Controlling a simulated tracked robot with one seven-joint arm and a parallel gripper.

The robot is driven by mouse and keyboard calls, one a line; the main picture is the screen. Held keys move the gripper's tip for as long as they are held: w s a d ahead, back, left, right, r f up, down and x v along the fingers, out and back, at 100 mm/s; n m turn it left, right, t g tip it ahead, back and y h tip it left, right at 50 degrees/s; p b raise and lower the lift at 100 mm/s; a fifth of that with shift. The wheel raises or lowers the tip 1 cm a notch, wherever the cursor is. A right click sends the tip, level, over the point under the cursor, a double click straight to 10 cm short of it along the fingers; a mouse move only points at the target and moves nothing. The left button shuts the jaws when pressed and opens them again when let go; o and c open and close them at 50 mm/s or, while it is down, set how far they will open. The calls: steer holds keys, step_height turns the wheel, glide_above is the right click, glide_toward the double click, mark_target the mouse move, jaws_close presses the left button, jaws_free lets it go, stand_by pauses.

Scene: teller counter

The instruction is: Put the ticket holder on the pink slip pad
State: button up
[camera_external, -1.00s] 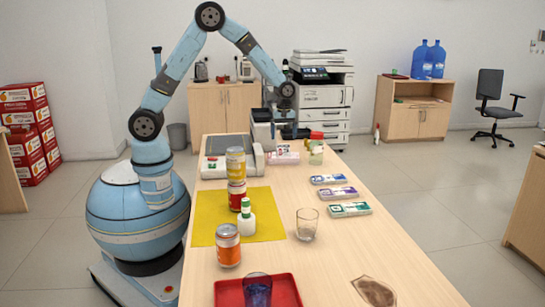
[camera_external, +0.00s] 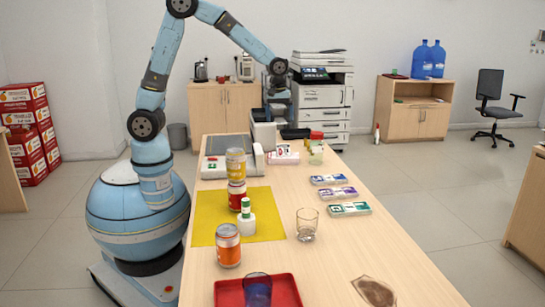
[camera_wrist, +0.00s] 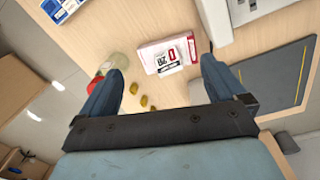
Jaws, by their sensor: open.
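The pink slip pad (camera_external: 283,158) lies at the far end of the counter. In the wrist view it is a white pad with a pinkish-red edge (camera_wrist: 194,48). A small white block with red and black print (camera_wrist: 169,62), apparently the ticket holder, shows over the pad's middle and seems to rest on it. My gripper (camera_wrist: 163,66) is open, with its fingers apart on either side of the pad and nothing held. In the external view my gripper (camera_external: 279,103) is raised above the far end of the counter; its fingers are hard to make out.
A greenish glass jar (camera_external: 316,154) stands right of the pad, with something red by it. Several yellow pieces (camera_wrist: 145,101) lie nearby. A light box (camera_external: 263,135) stands behind left.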

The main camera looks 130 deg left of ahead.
steer(key=s+d+r+m+t, duration=0.1)
steer(key=d+r+m, duration=0.5)
steer(key=d, duration=0.5)
steer(key=s+d+r+m+t, duration=0.1)
steer(key=d+r+m, duration=0.4)
steer(key=d+r, duration=0.5)
steer(key=s+d+m+t, duration=0.1)
steer(key=s+d+m, duration=0.5)
steer(key=d, duration=0.3)
steer(key=s+d+r+m+t, duration=0.1)
steer(key=s+d+m, duration=0.5)
steer(key=s+d, duration=0.2)
steer(key=shift+s+d+t, duration=0.4)
steer(key=shift+d, duration=0.6)
steer(key=shift+r, duration=0.1)
